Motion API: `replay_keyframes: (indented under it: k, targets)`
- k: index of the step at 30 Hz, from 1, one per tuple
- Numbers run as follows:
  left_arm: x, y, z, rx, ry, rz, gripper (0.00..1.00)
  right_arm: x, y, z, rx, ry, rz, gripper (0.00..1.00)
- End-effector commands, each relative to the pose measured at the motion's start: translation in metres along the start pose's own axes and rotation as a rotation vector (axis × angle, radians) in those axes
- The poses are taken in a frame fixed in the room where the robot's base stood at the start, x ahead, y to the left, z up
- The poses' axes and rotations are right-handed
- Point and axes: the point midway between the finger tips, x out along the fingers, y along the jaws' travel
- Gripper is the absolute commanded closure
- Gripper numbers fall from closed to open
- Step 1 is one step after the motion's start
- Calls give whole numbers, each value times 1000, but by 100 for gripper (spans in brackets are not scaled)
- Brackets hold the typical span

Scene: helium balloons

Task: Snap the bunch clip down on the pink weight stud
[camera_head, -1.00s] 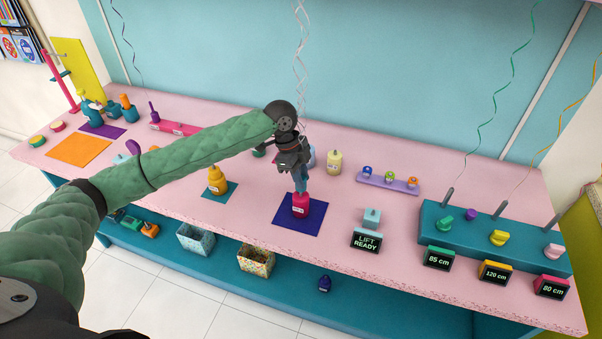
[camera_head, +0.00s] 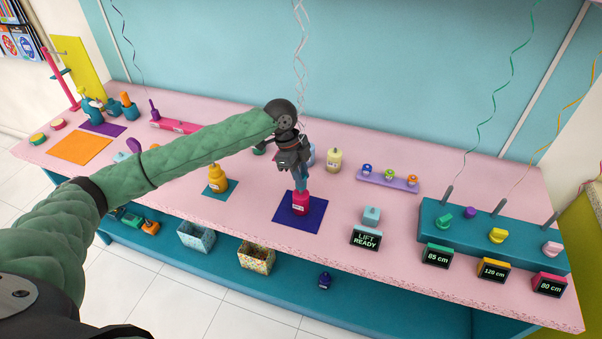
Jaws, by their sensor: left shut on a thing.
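The pink weight (camera_head: 300,204) stands upright on a dark blue square mat (camera_head: 285,219) in the middle of the table. My left gripper (camera_head: 299,178) is right above it, pointing down. It is shut on a small blue piece, which looks like the bunch clip (camera_head: 301,182). The clip is at the top of the pink weight; whether it touches or sits on the stud cannot be told, as the stud is hidden. Silver ribbons (camera_head: 300,50) run up from behind the gripper out of the picture. My right gripper is not in view.
A yellow bottle-shaped weight (camera_head: 217,180) stands left on a teal mat, a cream one (camera_head: 334,160) behind right. A "LIFT READY" sign (camera_head: 366,238) is at the right front. A teal stand (camera_head: 470,228) with pegs and ribbons fills the right end.

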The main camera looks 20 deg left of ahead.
Motion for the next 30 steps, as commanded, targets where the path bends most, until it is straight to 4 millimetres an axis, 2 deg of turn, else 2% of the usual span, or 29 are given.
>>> replay_keyframes:
  k: [8,11,30]
  targets:
    - [0,0,0,0,0,0,100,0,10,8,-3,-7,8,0]
    - [0,0,0,0,0,1,100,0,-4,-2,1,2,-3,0]
    - [0,0,0,26,1,9,100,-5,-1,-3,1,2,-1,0]
